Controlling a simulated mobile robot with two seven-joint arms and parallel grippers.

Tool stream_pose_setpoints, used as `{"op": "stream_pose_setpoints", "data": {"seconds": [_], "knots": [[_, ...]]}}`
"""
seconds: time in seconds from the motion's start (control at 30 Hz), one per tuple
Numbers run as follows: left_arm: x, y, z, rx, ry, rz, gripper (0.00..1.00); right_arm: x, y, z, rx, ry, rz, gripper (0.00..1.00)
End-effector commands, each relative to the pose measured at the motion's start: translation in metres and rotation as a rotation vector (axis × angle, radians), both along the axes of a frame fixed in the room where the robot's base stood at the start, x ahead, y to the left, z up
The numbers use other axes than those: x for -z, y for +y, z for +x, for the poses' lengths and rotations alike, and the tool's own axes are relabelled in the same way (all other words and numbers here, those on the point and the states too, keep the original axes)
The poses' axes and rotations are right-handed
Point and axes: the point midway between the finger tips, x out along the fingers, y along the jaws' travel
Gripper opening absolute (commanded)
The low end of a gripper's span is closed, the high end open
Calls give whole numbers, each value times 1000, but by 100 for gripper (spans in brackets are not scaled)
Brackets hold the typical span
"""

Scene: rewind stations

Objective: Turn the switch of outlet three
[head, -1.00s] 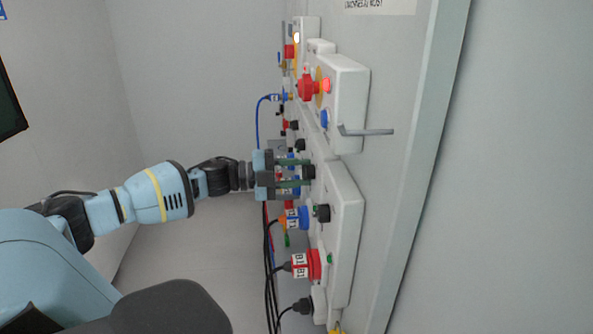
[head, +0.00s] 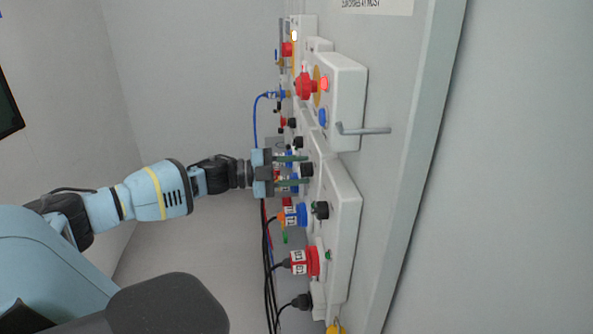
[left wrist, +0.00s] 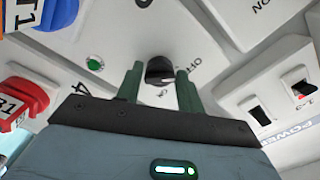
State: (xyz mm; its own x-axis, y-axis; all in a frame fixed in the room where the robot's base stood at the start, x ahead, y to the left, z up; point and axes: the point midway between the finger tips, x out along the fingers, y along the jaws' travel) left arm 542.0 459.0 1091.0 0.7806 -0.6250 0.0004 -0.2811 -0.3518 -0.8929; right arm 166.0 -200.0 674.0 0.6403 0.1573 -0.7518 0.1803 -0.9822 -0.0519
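A black rotary switch knob (left wrist: 160,70) on a white panel shows in the left wrist view, with "OFF" printed beside it. It also shows in the head view (head: 306,170). My left gripper (left wrist: 160,84) is open, its two green fingers on either side of the knob. The fingers look close to it; whether they touch it I cannot tell. The outlet number for this knob is not clearly readable; a "4" is printed to its left, near a green lamp (left wrist: 95,63). My right gripper is not in view.
A red plug (left wrist: 22,100) and a blue plug (left wrist: 52,10) sit left of the gripper, and rocker switches (left wrist: 260,115) to the right. In the head view, another black knob (head: 320,210), a red emergency button (head: 305,86) and a grey lever (head: 362,130) stick out. Cables hang below.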

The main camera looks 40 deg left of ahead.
Motion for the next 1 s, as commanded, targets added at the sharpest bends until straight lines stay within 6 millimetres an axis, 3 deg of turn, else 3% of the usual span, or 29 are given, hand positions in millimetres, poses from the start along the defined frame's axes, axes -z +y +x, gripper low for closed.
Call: {"op": "stream_pose_setpoints", "data": {"seconds": [0.03,0.1,0.57,1.0], "knots": [[0,0,0,0,0,0,45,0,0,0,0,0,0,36],[0,0,0,0,0,0,54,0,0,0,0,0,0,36],[0,4,-5,-1,1,2,54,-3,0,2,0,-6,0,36],[-3,30,-37,-1,-2,2,54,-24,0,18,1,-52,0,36]]}}
